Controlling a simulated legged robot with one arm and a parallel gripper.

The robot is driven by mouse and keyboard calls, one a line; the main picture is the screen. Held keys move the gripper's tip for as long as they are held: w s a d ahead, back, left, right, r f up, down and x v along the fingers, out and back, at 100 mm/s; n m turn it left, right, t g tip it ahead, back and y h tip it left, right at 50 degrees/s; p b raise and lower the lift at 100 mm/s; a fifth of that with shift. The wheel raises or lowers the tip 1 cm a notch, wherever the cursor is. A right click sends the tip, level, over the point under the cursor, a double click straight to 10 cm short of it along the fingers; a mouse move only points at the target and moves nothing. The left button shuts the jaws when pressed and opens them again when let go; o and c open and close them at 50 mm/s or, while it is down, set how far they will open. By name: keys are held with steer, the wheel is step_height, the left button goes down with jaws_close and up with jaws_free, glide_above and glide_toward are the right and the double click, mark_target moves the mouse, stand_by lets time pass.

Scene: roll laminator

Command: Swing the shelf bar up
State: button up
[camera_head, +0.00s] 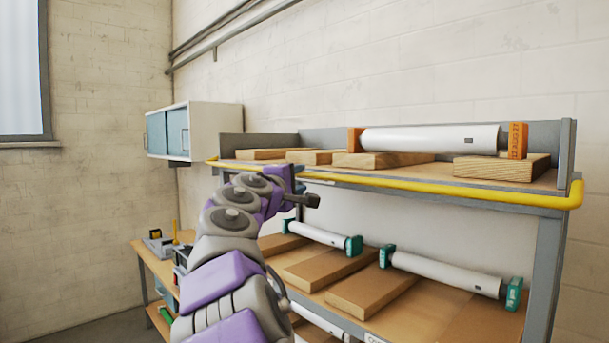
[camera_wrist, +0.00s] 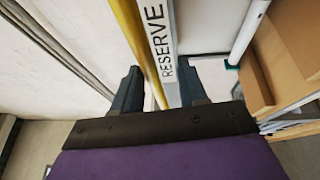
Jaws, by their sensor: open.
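The yellow shelf bar (camera_head: 430,185) runs along the front of the upper shelf (camera_head: 540,185), with bent ends at both sides. My gripper (camera_head: 304,187) is at the bar's left part in the head view, where my arm hides some of the shelf edge. In the wrist view, the open gripper (camera_wrist: 160,88) has one dark finger on each side of the bar (camera_wrist: 130,30) and the shelf edge marked RESERVE. The bar passes between the fingers as seen there. I cannot tell whether either finger touches it.
A white roll (camera_head: 430,139) with orange ends and several wooden blocks sit on the upper shelf. White rolls with green ends (camera_head: 445,271) lie on the lower shelf (camera_head: 455,310). A wall cabinet (camera_head: 215,130) hangs at the back left, above a low table (camera_head: 150,262).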

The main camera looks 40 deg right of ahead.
steer(key=x, duration=0.4)
steer(key=shift+w+d+r, duration=0.1)
steer(key=shift+w+r, duration=0.05)
steer(key=shift+w, duration=0.05)
steer(key=shift+c, duration=0.6)
steer(key=a, duration=0.4)
steer(key=shift+r, duration=0.3)
steer(key=c, duration=0.5)
jaws_close()
steer(key=shift+s+d, duration=0.1)
steer(key=shift+d, duration=0.3)
steer(key=shift+p, duration=0.3)
